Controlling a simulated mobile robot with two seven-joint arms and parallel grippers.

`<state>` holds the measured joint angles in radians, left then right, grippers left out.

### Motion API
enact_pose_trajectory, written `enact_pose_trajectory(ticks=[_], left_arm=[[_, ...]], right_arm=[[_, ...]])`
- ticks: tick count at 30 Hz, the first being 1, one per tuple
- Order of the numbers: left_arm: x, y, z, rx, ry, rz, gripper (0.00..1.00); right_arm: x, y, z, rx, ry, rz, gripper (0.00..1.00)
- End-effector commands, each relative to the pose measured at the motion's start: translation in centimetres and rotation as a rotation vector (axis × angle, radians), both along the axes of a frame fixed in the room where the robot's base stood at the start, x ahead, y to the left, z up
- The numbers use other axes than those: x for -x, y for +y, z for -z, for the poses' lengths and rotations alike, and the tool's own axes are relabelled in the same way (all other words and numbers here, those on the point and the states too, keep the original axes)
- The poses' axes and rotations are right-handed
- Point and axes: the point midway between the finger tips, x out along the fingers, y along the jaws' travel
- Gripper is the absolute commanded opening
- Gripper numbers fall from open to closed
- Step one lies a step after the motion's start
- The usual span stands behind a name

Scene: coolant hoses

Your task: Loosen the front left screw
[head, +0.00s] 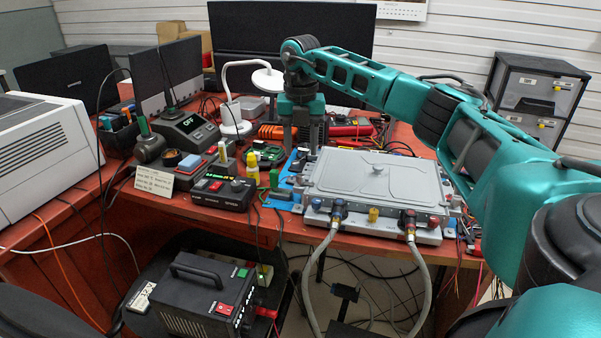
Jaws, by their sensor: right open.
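A grey flat plate (372,178) lies on a metal base near the table's front edge. The front left screw is too small to make out; the plate's front left corner (308,198) is in plain sight. My right gripper (302,148) points down at the plate's back left corner, open, with nothing clearly between its fingers. It is well behind the front left corner. Whether its fingertips touch anything cannot be told. My left gripper is not in view.
A black control box (222,193) and yellow bottle (252,165) stand left. A black power unit (202,290) sits below the table's front.

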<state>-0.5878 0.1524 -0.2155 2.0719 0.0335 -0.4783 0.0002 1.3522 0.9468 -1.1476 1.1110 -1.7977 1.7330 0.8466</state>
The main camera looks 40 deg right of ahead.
Motion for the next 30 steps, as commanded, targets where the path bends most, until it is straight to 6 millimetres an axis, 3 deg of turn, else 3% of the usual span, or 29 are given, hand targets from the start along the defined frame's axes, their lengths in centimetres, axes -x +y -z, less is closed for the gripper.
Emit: enact_pose_trajectory(ticks=[1,6,12,23,30], left_arm=[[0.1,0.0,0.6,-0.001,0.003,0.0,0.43],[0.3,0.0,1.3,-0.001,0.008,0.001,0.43],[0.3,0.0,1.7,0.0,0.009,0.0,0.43],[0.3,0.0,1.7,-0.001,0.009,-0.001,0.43],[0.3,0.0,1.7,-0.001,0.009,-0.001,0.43]], right_arm=[[0.1,0.0,1.5,0.0,0.003,0.0,0.47],[0.0,0.0,4.6,-0.001,0.0,-0.001,0.47],[0.0,0.1,6.6,-0.001,0.0,-0.002,0.47],[0.0,0.1,7.0,-0.002,-0.002,-0.002,0.47],[0.0,0.1,7.0,-0.002,-0.002,-0.002,0.25]])
